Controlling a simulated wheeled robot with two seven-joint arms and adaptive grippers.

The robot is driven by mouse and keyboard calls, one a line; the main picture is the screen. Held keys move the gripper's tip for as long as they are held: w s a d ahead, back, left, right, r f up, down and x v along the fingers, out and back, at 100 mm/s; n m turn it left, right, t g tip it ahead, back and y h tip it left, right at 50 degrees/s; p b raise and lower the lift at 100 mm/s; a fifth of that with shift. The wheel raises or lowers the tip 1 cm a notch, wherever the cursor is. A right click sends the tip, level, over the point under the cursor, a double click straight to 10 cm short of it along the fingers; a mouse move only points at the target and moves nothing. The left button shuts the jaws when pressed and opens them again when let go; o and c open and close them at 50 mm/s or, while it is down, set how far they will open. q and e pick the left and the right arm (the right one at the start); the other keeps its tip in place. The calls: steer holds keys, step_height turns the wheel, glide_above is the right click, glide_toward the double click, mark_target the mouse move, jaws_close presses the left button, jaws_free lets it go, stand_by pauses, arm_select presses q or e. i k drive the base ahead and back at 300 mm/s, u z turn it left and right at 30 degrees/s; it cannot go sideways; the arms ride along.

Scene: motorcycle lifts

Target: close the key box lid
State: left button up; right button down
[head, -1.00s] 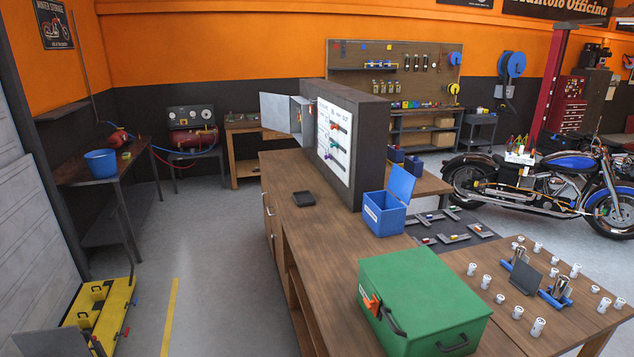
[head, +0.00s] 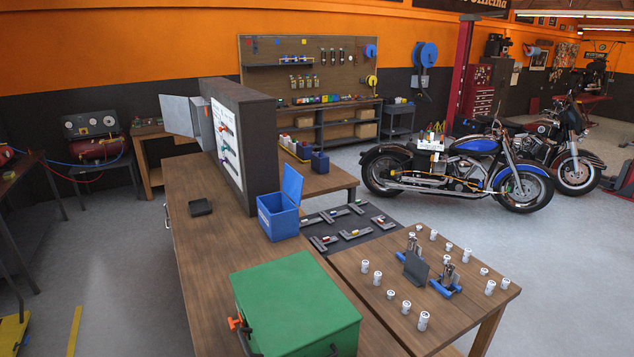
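A small blue box (head: 279,224) stands on the long wooden bench with its blue lid (head: 292,184) raised open. A pale label is on its front; I cannot read it. The lid stands up at the box's right side, and the inside is mostly hidden. A grey metal cabinet (head: 205,126) beside the dark upright panel also has its door (head: 176,115) swung open. I cannot tell from markings which is called the key box; the blue one has the lid. Neither gripper is in view.
A green case (head: 296,300) stands shut at the bench's near end. A black tray (head: 201,206) lies on the bench left of the blue box. The dark panel (head: 243,140) rises behind. A side table (head: 350,262) at right holds several white cylinders.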

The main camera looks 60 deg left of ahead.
mark_target(292, 184)
steer(key=i, duration=2.75)
steer(key=u, duration=1.85)
steer(key=i, duration=0.65)
steer(key=u, duration=1.75)
